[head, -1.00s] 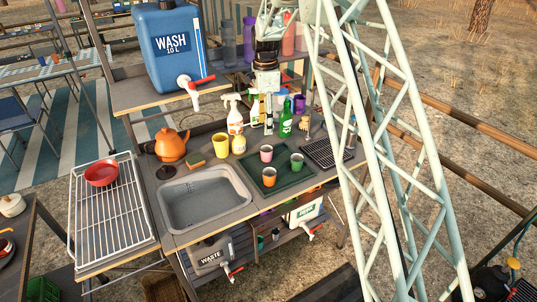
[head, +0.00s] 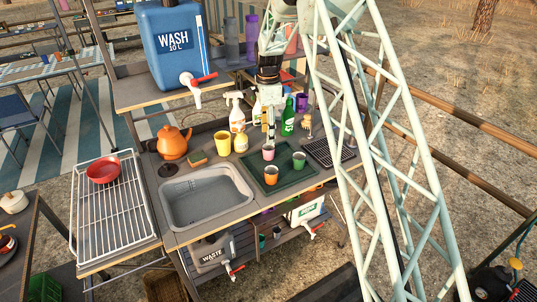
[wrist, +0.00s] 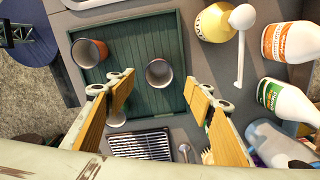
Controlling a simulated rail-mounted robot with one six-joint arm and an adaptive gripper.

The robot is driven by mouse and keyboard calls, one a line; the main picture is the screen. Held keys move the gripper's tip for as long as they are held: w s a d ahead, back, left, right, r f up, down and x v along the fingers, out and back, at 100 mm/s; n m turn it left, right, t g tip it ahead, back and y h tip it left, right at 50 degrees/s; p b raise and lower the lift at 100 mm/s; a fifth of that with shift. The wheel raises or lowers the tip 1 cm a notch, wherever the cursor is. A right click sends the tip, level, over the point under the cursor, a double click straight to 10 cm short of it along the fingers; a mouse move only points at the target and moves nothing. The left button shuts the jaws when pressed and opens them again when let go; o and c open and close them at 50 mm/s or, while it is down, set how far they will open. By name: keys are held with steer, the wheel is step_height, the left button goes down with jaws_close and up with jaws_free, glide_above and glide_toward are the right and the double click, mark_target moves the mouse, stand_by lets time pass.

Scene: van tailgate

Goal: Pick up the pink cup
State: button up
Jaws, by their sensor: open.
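The pink cup (head: 268,153) stands upright on the dark green tray (head: 292,178), behind the orange cup (head: 271,176) and left of the green cup (head: 299,161). In the wrist view I look down into the pink cup (wrist: 159,73), which appears between my fingertips. My gripper (head: 269,132) is open and empty, above and just behind the pink cup in the head view. In the wrist view my gripper (wrist: 160,84) has its fingers spread wide. The orange cup (wrist: 90,52) sits upper left; the green cup is partly hidden by the left finger.
A yellow pump bottle (head: 241,144), white spray bottles (head: 237,119) and a green bottle (head: 288,119) stand close behind the tray. A black drying rack (head: 327,152) lies to its right.

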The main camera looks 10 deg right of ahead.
mark_target(269, 147)
steer(key=shift+f, duration=1.35)
steer(key=shift+s+d+f, duration=0.1)
steer(key=shift+f, duration=2.5)
steer(key=shift+c, duration=0.7)
steer(key=c, duration=0.8)
